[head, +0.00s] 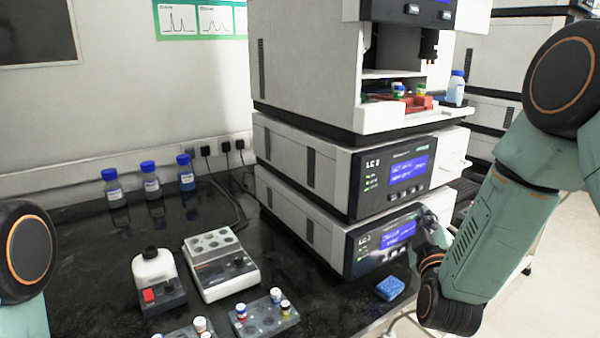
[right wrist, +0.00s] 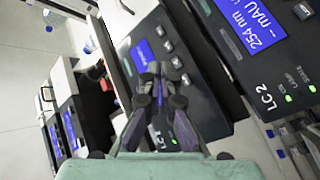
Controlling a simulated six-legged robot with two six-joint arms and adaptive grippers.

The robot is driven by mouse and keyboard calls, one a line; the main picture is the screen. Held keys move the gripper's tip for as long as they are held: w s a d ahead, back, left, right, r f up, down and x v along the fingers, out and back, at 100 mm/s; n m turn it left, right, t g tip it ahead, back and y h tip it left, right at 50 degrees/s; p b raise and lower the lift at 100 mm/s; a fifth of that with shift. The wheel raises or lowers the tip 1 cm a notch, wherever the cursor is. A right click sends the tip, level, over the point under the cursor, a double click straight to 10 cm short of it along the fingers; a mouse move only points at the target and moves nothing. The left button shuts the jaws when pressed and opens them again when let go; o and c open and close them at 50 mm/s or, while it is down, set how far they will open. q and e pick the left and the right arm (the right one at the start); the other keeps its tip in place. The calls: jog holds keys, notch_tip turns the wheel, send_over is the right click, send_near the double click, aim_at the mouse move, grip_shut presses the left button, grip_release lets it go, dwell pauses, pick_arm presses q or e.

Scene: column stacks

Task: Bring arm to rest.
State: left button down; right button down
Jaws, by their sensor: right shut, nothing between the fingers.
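My right arm (head: 530,190) comes in from the right in the head view. Its gripper (head: 428,222) is in front of the lower LC module (head: 340,240), near the right part of its front panel. In the right wrist view the gripper (right wrist: 160,72) has its fingers together with nothing between them. It overlaps the module's dark panel and buttons there; I cannot tell whether it touches. Of my left arm only a rounded joint and a green link (head: 25,265) show at the left edge; its gripper is out of frame.
The upper LC module (head: 390,175) and an autosampler unit (head: 300,60) are stacked above. A blue sponge (head: 390,288) lies on the black bench (head: 330,310). Vial racks (head: 265,318), a heater block (head: 220,265), a white bottle (head: 155,270) and blue-capped bottles (head: 150,180) stand left.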

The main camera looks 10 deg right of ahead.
jog(key=s+a+f+m+g+y, duration=0.3)
jog(key=s+a+f+g, duration=0.15)
jog(key=f, duration=0.55)
jog(key=s+a+f+m+g+y, duration=0.25)
jog(key=s+a+f+g, duration=0.2)
jog(key=f, duration=0.55)
jog(key=s+a+f+g+y, duration=0.1)
jog(key=s+f+g, duration=0.3)
jog(key=s, duration=1)
jog(key=s+a+f+g+y, duration=0.1)
jog(key=s+a+f+g, duration=0.2)
jog(key=s+f, duration=0.6)
jog(key=s+g, duration=0.1)
jog(key=s, duration=0.5)
jog(key=shift+a, duration=0.15)
